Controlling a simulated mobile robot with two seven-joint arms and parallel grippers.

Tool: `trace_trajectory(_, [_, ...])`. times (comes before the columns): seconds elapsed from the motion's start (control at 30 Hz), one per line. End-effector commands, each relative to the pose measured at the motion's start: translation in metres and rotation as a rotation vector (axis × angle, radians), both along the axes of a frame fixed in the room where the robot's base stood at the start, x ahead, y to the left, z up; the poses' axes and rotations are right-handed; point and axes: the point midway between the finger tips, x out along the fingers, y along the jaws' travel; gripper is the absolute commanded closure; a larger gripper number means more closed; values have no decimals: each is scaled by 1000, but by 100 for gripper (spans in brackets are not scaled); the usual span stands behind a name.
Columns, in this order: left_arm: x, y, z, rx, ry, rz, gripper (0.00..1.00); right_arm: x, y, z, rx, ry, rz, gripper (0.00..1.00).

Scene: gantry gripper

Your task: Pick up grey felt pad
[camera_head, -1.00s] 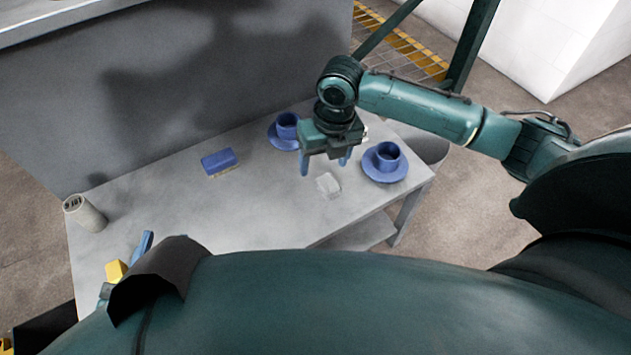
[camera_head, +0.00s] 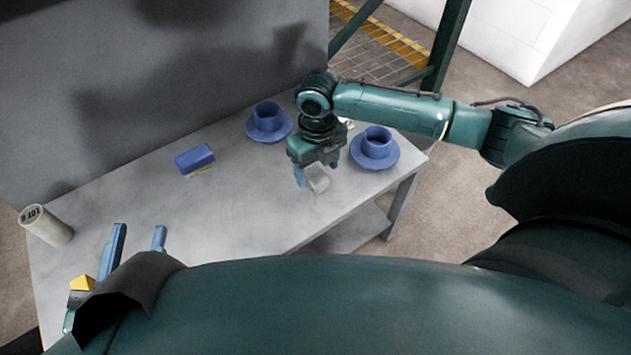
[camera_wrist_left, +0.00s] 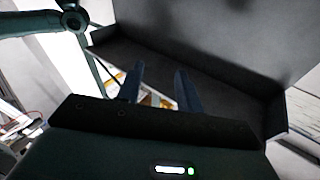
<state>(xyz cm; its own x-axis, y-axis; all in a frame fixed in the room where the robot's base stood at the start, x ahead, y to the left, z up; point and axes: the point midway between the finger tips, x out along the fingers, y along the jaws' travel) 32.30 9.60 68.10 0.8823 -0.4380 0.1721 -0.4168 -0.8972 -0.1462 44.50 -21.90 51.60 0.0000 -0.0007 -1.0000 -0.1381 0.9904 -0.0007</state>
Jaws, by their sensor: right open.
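The grey felt pad (camera_head: 318,184) is a small pale square on the grey table, right of its middle in the head view. My right gripper (camera_head: 317,172) points down just above the pad and partly covers it. Its jaws are open, with a blue finger at the pad's left side; whether they touch the pad I cannot tell. My left gripper (camera_head: 139,235) is at the lower left of the head view, its two blue fingers apart and nothing between them. The left wrist view also shows these fingers (camera_wrist_left: 159,88) apart and empty. The pad does not show there.
Two blue cups on saucers flank the right gripper, one at its left (camera_head: 267,122) and one at its right (camera_head: 375,150). A blue block (camera_head: 195,158) lies left of them. A pale labelled cylinder (camera_head: 47,226) stands at the table's left. The table's middle (camera_head: 220,215) is clear.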

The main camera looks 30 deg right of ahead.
Motion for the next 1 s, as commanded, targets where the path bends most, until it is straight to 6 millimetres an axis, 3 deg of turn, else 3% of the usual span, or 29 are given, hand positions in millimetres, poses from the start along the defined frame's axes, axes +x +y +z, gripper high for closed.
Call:
trace_trajectory(0.03, [0,-1,-7,-13,-2,-5,64,0,1,-15,1,2,0,34])
trace_trajectory(0.13, [0,-3,-7,-39,3,-15,64,0,0,-28,1,1,1,34])
trace_trajectory(0.4, [2,-4,5,-56,-12,-22,64,0,0,-32,-1,0,1,34])
trace_trajectory(1.0, [1,-4,1,-50,-7,-22,64,0,0,-31,0,-1,1,81])
